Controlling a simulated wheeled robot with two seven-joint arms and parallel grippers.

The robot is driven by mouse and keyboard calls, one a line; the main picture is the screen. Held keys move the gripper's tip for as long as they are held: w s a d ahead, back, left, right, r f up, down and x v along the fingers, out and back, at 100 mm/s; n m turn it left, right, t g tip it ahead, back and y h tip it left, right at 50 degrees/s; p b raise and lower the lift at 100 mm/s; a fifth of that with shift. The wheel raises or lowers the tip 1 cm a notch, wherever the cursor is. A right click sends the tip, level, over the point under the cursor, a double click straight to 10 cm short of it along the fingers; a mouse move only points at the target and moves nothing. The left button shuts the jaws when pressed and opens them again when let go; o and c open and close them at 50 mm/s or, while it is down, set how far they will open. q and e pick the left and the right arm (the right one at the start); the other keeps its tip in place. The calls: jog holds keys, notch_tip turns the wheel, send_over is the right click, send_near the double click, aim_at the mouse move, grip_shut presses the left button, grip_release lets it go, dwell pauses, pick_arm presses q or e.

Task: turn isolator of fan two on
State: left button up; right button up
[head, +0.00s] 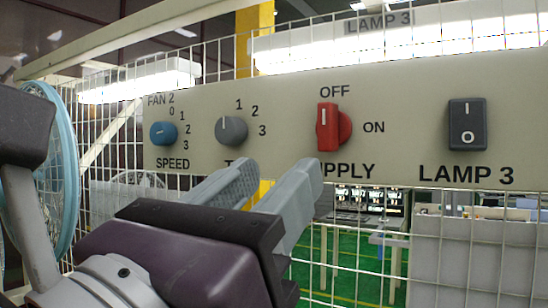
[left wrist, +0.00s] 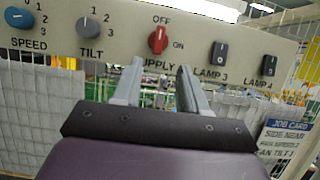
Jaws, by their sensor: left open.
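The isolator is a red rotary knob (head: 328,127) above the word SUPPLY on a beige panel (head: 385,90), which carries the label FAN 2 at its left end. Its handle stands upright with its white mark toward OFF; ON is printed to its right. The red knob also shows in the left wrist view (left wrist: 158,40). My left gripper (head: 272,178) is open and empty, in front of the panel and below the knob row, apart from the knob. In the left wrist view the knob appears between and just above the fingertips (left wrist: 160,68). My right gripper is in neither view.
Left of the isolator are a grey TILT knob (left wrist: 88,28) and a blue SPEED knob (head: 163,133). To its right are rocker switches LAMP 3 (head: 467,124) and LAMP 4 (left wrist: 268,66). White wire mesh (head: 345,270) surrounds the panel. A blue-rimmed fan (head: 62,165) stands at left.

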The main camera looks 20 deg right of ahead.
aim_at(324, 128)
pick_arm(q)
jog(key=p+x, duration=0.3)
jog(key=x, duration=0.8)
jog(key=shift+s+p, duration=0.1)
jog(key=shift+p, duration=0.3)
jog(key=shift+w+d, duration=0.2)
jog(key=shift+a+r, duration=0.1)
jog(key=shift+a, duration=0.15)
jog(key=shift+d, duration=0.1)
jog(key=shift+d, duration=0.1)
grip_shut()
